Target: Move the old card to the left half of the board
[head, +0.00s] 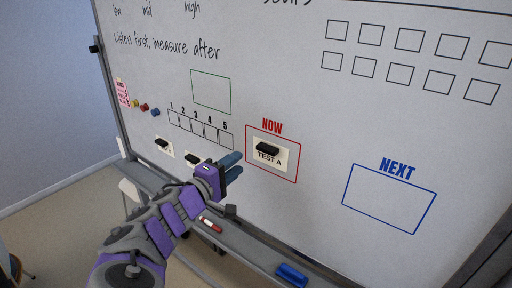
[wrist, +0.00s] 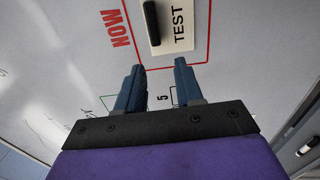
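The whiteboard (head: 300,90) fills most of the head view. A cream card marked TEST A (head: 270,154) with a black magnet bar sits inside the red NOW frame (head: 297,170); the card also shows at the top of the wrist view (wrist: 177,25). Two more cream cards with black bars are further left, one (head: 164,150) clear and one (head: 194,160) partly hidden by my arm. Which one is the old card is not labelled. My gripper (head: 236,167) is open and empty, just left of the NOW frame. In the wrist view its two blue fingers (wrist: 158,80) stand apart with board between them.
The blue NEXT frame (head: 390,198) is empty. A row of numbered boxes (head: 200,130) and an empty green frame (head: 211,91) are on the left half. Coloured magnets (head: 144,107) sit at the left.

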